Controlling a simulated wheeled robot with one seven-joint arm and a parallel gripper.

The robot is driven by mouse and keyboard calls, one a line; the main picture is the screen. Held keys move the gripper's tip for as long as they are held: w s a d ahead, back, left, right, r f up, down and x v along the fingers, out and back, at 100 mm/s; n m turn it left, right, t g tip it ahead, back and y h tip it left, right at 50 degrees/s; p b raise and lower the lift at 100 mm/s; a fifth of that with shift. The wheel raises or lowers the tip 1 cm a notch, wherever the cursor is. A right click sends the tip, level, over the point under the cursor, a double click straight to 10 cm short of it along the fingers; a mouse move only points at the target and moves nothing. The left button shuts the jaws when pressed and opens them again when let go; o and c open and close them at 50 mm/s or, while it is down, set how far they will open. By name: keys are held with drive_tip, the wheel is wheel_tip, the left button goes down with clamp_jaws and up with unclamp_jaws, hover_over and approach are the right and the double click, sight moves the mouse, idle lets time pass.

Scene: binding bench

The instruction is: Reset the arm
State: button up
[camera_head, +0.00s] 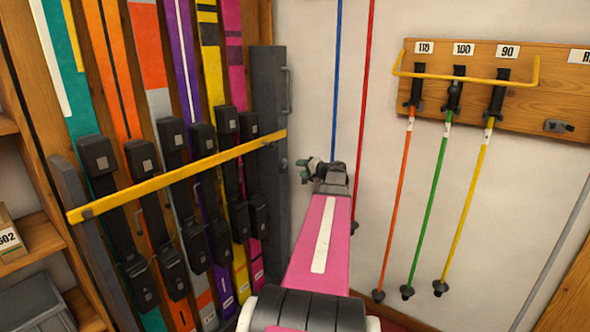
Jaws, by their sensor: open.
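My arm (319,240), pink with a white stripe, reaches from the bottom centre towards the white wall. My gripper (308,170), small and dark at its far end, is open. It is in front of the wall, just right of the ski rack's dark upright post (268,150). I see nothing held in it, though its fingers are small and partly turned away.
Several skis with black bindings stand in a rack on the left behind a yellow bar (180,176). Orange (397,200), green (428,205) and yellow poles (467,210) hang from a wooden board (565,95) at right. Blue (337,70) and red poles (368,70) stand behind my gripper.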

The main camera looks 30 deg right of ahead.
drive_tip(key=shift+s+d+r, duration=0.1)
drive_tip(key=shift+s+d, duration=0.05)
drive_tip(key=shift+s, duration=0.35)
drive_tip(key=a+f+n+g, duration=0.25)
drive_tip(key=a+f, duration=0.25)
drive_tip(key=a, duration=0.4)
drive_tip(key=s+a+f+n+g, duration=0.1)
drive_tip(key=a+f+g, duration=0.3)
drive_tip(key=a, duration=0.5)
drive_tip(key=a+f+n+g, duration=0.2)
drive_tip(key=a+f, duration=0.4)
drive_tip(key=a, duration=0.3)
drive_tip(key=s+a+f+n+g+h, duration=0.2)
drive_tip(key=s+a, duration=0.4)
drive_tip(key=a, duration=0.3)
drive_tip(key=s+a+f+n+g+h, duration=0.3)
drive_tip(key=s+a+f+g, duration=0.1)
drive_tip(key=s+a+f, duration=0.2)
drive_tip(key=s+a, duration=0.1)
drive_tip(key=a, duration=0.1)
drive_tip(key=shift+s+a+f, duration=0.2)
drive_tip(key=shift+a+f, duration=0.2)
